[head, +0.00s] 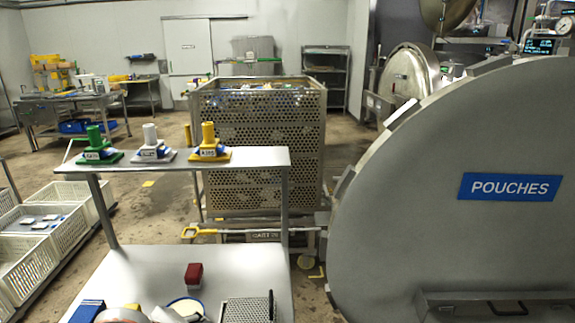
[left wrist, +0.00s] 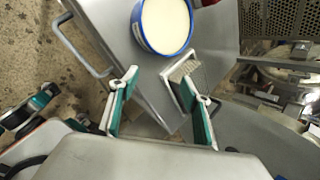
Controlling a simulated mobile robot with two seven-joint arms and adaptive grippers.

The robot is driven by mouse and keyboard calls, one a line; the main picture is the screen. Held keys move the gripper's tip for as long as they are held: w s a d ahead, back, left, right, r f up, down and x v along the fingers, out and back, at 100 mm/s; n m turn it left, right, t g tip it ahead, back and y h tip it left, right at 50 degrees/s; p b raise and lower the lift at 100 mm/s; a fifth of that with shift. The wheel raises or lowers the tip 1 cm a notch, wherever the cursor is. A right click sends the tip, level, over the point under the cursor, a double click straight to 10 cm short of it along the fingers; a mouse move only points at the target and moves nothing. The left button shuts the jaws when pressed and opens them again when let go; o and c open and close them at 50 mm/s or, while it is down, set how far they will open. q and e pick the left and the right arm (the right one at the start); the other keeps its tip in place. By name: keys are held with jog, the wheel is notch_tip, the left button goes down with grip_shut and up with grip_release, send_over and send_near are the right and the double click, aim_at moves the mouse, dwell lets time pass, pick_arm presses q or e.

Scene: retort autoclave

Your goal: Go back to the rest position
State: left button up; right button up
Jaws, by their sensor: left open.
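My left gripper (left wrist: 160,78) shows in the left wrist view. Its two green-padded fingers are spread wide with nothing between them. It hangs over the steel cart's lower shelf (left wrist: 112,32). A blue tub with cream-coloured contents (left wrist: 165,24) stands beyond the fingertips. A small perforated tray (left wrist: 186,70) lies near the right finger; whether they touch is unclear. My right gripper is in neither view.
The cart's lower shelf (head: 150,270) bears a red block (head: 194,274) and the perforated tray (head: 247,309). Green, white and yellow-handled stamps (head: 209,146) stand on its upper shelf. The grey POUCHES door (head: 450,240) fills the right. A perforated basket (head: 262,150) stands behind; white crates (head: 25,265) stand left.

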pick_arm(q)
jog(key=s+a+f+n+y, duration=0.3)
jog(key=s+a+n, duration=0.5)
jog(key=n, duration=0.1)
jog(key=s+a+f+n+y, duration=0.2)
jog(key=s+a+n+y, duration=0.1)
jog(key=s+a+n, duration=0.5)
jog(key=d+f+n+t+h, duration=0.3)
jog(key=d+f+h, duration=0.3)
jog(key=d+f, duration=0.9)
jog(key=shift+w+d+f+n+h, duration=0.2)
jog(key=shift+w+f+n+h, duration=0.1)
jog(key=shift+f+n, duration=0.4)
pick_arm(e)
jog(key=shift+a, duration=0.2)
